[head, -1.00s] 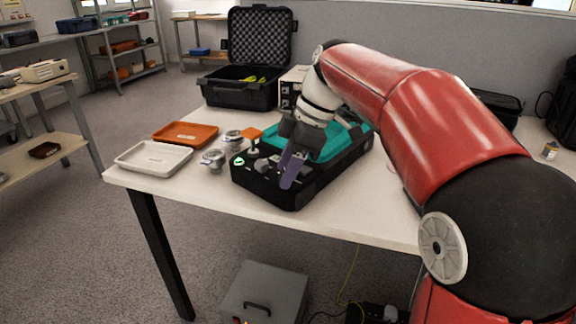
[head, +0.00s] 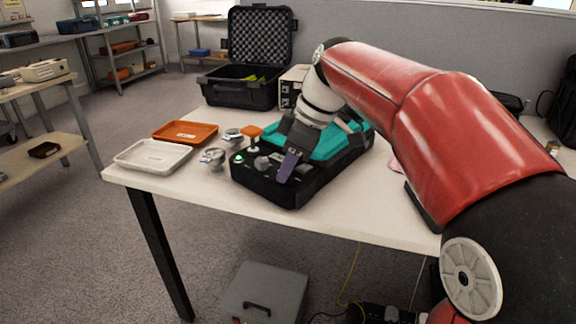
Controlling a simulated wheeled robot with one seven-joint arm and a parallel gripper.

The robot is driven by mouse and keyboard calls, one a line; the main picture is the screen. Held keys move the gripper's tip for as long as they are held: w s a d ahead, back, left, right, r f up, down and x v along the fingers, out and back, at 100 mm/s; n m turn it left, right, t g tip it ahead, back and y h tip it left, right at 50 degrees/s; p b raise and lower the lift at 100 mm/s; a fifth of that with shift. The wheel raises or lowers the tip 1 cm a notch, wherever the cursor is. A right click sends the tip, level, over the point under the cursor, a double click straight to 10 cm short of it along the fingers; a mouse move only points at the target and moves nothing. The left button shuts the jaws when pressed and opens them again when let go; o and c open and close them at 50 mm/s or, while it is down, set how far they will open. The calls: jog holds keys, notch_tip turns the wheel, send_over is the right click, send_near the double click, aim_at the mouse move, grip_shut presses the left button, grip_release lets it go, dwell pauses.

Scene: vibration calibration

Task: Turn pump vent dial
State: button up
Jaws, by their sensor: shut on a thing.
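The pump (head: 277,192) is a black case with a teal top (head: 330,144), standing on the white table. Its front panel carries a grey knob (head: 262,162), a small green-lit spot (head: 239,159) and an orange-capped post (head: 253,131). My gripper (head: 287,168) points down at this panel, right of the grey knob, with a purple finger facing the camera. It is shut on a small part there, apparently the vent dial, which the fingers hide. The dial's angle cannot be seen.
An orange tray (head: 186,133), a white tray (head: 153,156) and two small metal-like round items (head: 213,156) lie left of the pump. An open black case (head: 240,92) stands behind. The table's front edge is clear.

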jog(key=m+t, duration=0.1)
jog(key=m, duration=0.2)
jog(key=shift+s+m+t, duration=0.15)
jog(key=shift+m+t, duration=0.15)
jog(key=m+t+h, duration=0.1)
jog(key=m, duration=0.2)
jog(key=shift+a+m, duration=0.15)
jog(key=shift+m, duration=0.15)
grip_shut()
jog(key=m+h, duration=0.1)
jog(key=m, duration=0.3)
jog(key=shift+s+a+t+h, duration=0.1)
jog(key=shift+t+h, duration=0.3)
jog(key=shift+m+h+p, duration=0.5)
jog(key=shift+m+h, duration=0.1)
jog(key=shift+m, duration=1.1)
jog(key=o, duration=1)
grip_release()
